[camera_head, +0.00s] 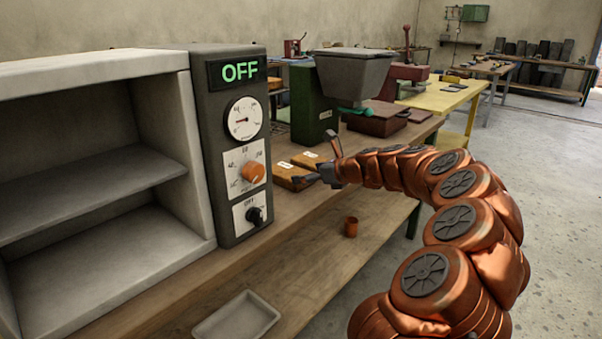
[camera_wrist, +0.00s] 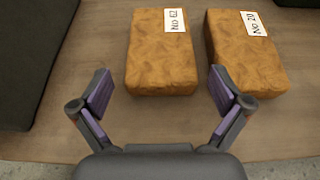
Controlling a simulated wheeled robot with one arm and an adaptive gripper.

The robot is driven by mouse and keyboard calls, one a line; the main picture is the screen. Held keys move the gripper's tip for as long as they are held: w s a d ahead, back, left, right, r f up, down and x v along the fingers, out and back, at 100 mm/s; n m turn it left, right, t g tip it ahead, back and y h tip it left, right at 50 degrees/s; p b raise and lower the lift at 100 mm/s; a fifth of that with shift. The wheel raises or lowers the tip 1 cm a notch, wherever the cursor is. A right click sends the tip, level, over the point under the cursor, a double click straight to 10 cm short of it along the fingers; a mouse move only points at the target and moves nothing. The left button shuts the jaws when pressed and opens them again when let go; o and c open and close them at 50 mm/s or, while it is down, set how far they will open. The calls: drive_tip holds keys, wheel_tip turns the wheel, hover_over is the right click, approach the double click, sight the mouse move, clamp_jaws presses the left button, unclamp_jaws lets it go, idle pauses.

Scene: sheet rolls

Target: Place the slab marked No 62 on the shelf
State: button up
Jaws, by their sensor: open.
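The slab marked No 62 (camera_wrist: 161,58) is a brown block with a white label at its far end. It lies flat on the wooden bench; in the head view it is the nearer of two blocks (camera_head: 289,178). My gripper (camera_wrist: 161,92) is open and empty, its fingertips to either side of the slab's near end in the wrist view. In the head view my gripper (camera_head: 332,162) is at the blocks and partly covers them. The shelf (camera_head: 90,187) is a grey slab inside an open-fronted pale cabinet at the left; nothing lies on its visible part.
A similar slab marked No 20 (camera_wrist: 247,62) lies close at the right, near my right finger. A control panel (camera_head: 235,140) reading OFF stands beside the cabinet. A green machine (camera_head: 313,105) stands behind.

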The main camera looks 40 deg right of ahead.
sight(289, 176)
drive_tip(key=p+v, duration=0.1)
drive_tip(key=v, duration=0.7)
drive_tip(key=shift+c, duration=0.3)
drive_tip(key=w+f+b, duration=0.1)
drive_tip(key=b, duration=0.1)
drive_tip(key=w+f+b, duration=0.1)
drive_tip(key=b, duration=0.1)
drive_tip(key=shift+w+a, duration=0.1)
drive_tip(key=shift+a, duration=0.3)
drive_tip(key=shift+c, duration=0.2)
drive_tip(key=shift+w+f+b, duration=0.3)
drive_tip(key=shift+w+b, duration=0.2)
drive_tip(key=shift+b, duration=0.15)
drive_tip(key=shift+b+x, duration=1.1)
drive_tip(key=shift+x, duration=2.4)
drive_tip(key=shift+w+f, duration=0.2)
drive_tip(key=shift+w, duration=0.3)
